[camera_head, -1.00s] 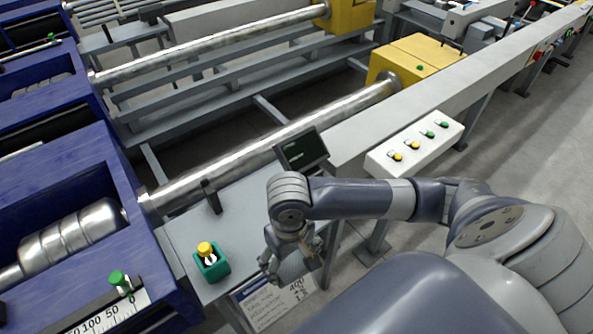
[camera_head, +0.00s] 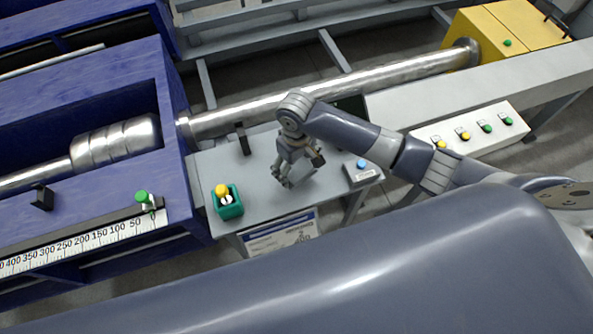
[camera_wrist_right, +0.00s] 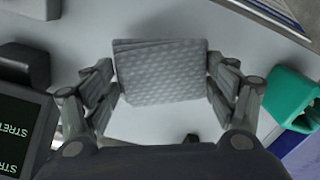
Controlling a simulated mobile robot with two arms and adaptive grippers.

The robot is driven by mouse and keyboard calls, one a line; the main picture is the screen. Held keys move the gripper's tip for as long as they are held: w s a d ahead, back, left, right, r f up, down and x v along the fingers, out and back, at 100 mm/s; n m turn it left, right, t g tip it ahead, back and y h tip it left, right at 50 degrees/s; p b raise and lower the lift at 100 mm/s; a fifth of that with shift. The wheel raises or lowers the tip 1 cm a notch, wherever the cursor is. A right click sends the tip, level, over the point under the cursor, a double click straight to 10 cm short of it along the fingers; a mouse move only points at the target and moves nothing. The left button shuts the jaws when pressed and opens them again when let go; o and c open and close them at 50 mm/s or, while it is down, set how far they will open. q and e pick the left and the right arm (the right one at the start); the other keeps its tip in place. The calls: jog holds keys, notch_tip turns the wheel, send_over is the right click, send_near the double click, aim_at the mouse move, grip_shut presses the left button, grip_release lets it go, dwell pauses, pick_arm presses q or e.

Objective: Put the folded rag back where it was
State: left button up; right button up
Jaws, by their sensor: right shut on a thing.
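The folded rag (camera_wrist_right: 160,72) is light grey with a textured weave and layered folds. In the right wrist view it lies between the fingers of my right gripper (camera_wrist_right: 162,88), which is shut on it. In the head view my right gripper (camera_head: 290,180) points down over the grey table top (camera_head: 210,163). The rag cannot be made out clearly there. I cannot tell whether it touches the table. My left gripper is not in view.
A green holder with a yellow-topped item (camera_head: 229,205) stands left of my gripper. A black upright post (camera_head: 242,138) stands behind. A grey box with a blue button (camera_head: 362,172) is to the right. A dark screen (camera_wrist_right: 22,125) is close by. Bare table lies around the rag.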

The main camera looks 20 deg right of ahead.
aim_at(296, 173)
jog(key=shift+f, duration=2)
jog(key=shift+f, duration=0.1)
jog(key=o, duration=0.9)
jog(key=shift+o, duration=0.2)
notch_tip(296, 173, up, 12)
jog(key=shift+r+b, duration=0.15)
jog(key=shift+b, duration=0.15)
